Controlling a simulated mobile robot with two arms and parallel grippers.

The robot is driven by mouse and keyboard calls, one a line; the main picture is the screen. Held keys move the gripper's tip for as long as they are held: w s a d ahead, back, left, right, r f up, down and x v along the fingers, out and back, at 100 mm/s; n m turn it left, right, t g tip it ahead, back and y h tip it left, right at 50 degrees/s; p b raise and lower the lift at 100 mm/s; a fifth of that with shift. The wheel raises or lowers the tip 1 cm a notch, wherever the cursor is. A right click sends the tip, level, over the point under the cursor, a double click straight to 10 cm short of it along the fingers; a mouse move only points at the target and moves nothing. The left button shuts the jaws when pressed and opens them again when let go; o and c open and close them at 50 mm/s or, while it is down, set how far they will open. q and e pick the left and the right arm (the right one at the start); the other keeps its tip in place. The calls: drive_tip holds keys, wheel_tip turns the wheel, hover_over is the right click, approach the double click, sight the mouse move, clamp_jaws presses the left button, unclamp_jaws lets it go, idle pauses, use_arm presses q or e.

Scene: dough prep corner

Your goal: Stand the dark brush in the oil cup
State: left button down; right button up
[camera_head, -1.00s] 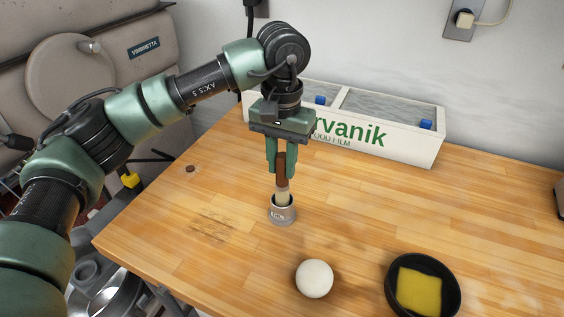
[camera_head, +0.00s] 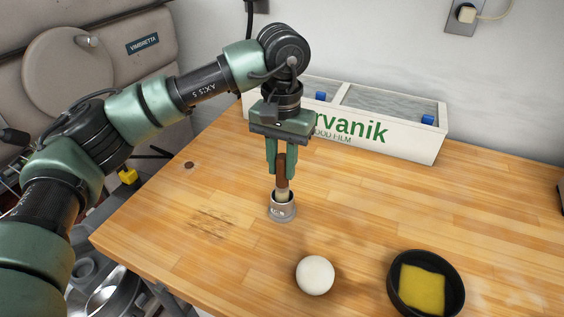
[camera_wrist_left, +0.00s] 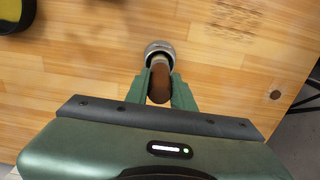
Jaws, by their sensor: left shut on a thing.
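The dark brush (camera_head: 281,172) has a brown handle and a pale lower end. My left gripper (camera_head: 282,168) is shut on its handle and holds it upright. The oil cup (camera_head: 283,212) is a small grey metal cup on the wooden table, directly below the gripper. The brush's pale end is inside the cup's mouth; whether it touches the bottom is hidden. In the left wrist view the brush handle (camera_wrist_left: 160,84) sits between the fingers (camera_wrist_left: 160,88), and the cup's rim (camera_wrist_left: 160,46) shows just beyond it. My right gripper is not in view.
A white dough ball (camera_head: 315,275) lies in front of the cup. A black bowl (camera_head: 455,297) with a yellow sponge (camera_head: 421,290) is at the front right. A white food-film box (camera_head: 405,148) stands behind. The table's left part and centre right are clear.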

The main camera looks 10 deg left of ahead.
use_arm(q)
drive_tip(key=c, duration=1.1)
unclamp_jaws()
wheel_tip(320, 180, up, 8)
drive_tip(key=shift+f+b, duration=0.15)
drive_tip(key=shift+b, duration=0.35)
